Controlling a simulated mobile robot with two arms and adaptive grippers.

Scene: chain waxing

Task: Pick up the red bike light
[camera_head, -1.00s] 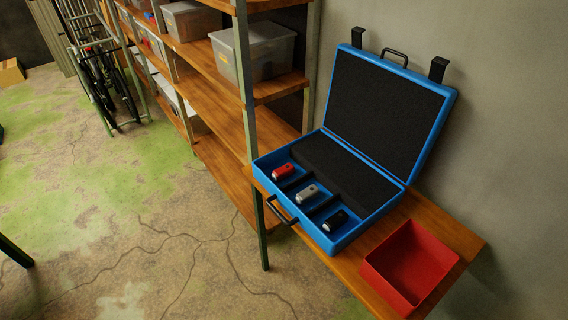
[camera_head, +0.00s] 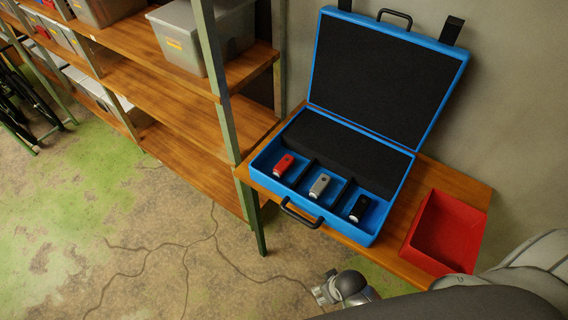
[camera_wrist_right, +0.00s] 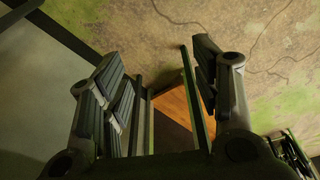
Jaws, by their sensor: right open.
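The red bike light (camera_head: 284,165) lies in the left compartment of the open blue case (camera_head: 369,238). A grey light (camera_head: 320,186) lies in the middle compartment and a black light (camera_head: 359,208) in the right one. My right gripper (camera_head: 325,291) shows partly at the bottom of the head view, in front of the case and apart from it. In the right wrist view my right gripper (camera_wrist_right: 158,62) is open and empty, with floor and some wood beyond it. The lights do not show there. My left gripper is out of view.
The case stands on a wooden shelf (camera_head: 462,177) with its lid (camera_head: 365,86) raised at the back. A red open bin (camera_head: 447,231) stands to its right, near my right arm. A shelving rack (camera_head: 190,113) with grey boxes is at the left.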

